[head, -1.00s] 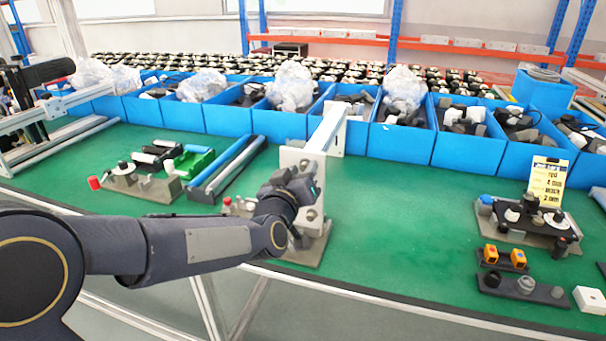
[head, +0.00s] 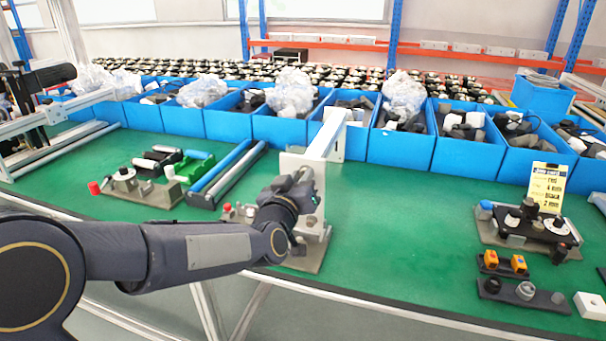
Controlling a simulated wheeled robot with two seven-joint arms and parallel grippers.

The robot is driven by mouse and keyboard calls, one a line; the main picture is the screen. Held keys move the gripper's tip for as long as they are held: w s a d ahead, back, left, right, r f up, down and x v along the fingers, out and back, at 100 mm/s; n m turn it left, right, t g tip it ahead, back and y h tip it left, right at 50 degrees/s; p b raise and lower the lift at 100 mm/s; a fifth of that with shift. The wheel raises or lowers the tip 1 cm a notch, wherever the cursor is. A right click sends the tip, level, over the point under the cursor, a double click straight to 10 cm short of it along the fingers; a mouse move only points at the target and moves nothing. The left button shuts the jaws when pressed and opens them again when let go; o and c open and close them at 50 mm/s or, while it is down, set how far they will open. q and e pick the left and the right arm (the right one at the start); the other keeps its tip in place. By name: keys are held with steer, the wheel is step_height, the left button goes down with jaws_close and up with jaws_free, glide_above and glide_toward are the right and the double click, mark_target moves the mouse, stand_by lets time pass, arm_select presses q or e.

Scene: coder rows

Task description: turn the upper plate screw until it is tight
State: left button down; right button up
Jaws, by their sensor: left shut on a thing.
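A grey upright plate (head: 289,162) stands on a flat grey base (head: 308,259) near the front edge of the green table. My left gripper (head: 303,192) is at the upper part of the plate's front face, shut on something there. The upper plate screw is hidden by the gripper, so I cannot see how deep it sits. A lower round fitting (head: 312,221) shows on the plate below my gripper. My right gripper is not in view.
Blue bins (head: 280,130) line the back of the table. A fixture with a red knob (head: 95,188) stands at left, next to rollers (head: 222,176). At right are a fixture with a yellow card (head: 547,186) and small blocks. Green table (head: 410,225) between is clear.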

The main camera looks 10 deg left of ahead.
arm_select(q)
steer(key=m+p, duration=0.3)
steer(key=m, duration=0.5)
steer(key=shift+w+m+p, duration=0.1)
steer(key=shift+m+p, duration=0.2)
steer(key=shift+m, duration=0.1)
steer(key=c, duration=1.4)
jaws_free()
steer(key=shift+c, duration=0.2)
steer(key=n+b, duration=0.8)
steer(key=n, duration=0.1)
steer(key=shift+n, duration=0.4)
steer(key=shift+c, duration=0.3)
